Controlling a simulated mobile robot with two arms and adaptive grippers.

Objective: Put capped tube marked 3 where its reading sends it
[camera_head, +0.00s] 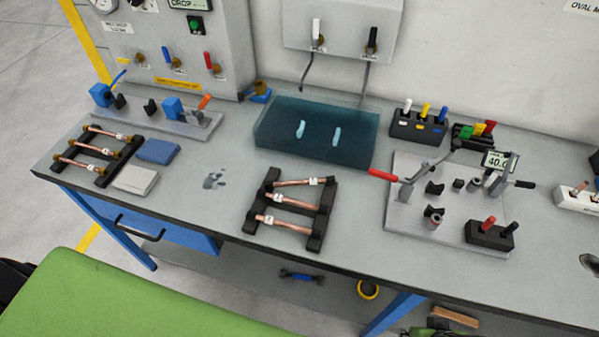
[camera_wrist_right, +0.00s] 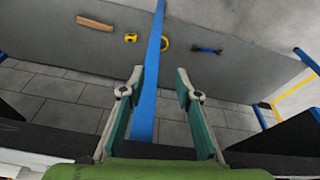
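Three copper tubes with brass-coloured end fittings lie across a black rack (camera_head: 125,152) at the left of the bench. Three more copper tubes, with small white tags, lie across a second black rack (camera_head: 323,218) at the bench's front middle; its upper tube (camera_head: 292,183), middle tube (camera_head: 296,202) and lower tube (camera_head: 287,224) lie roughly parallel. The tag numbers are too small to read, so I cannot tell which tube is marked 3. My right gripper (camera_wrist_right: 160,74) is open and empty in the right wrist view, with the floor beyond it. My left gripper is not in view.
A dark blue water tank (camera_head: 315,135) stands behind the middle rack. A metal fixture plate (camera_head: 405,217) with a red-handled lever is at right. A wall panel (camera_head: 215,20) with a display partly reading "DROP" stands back left. Blue and grey pads lie beside the left rack.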

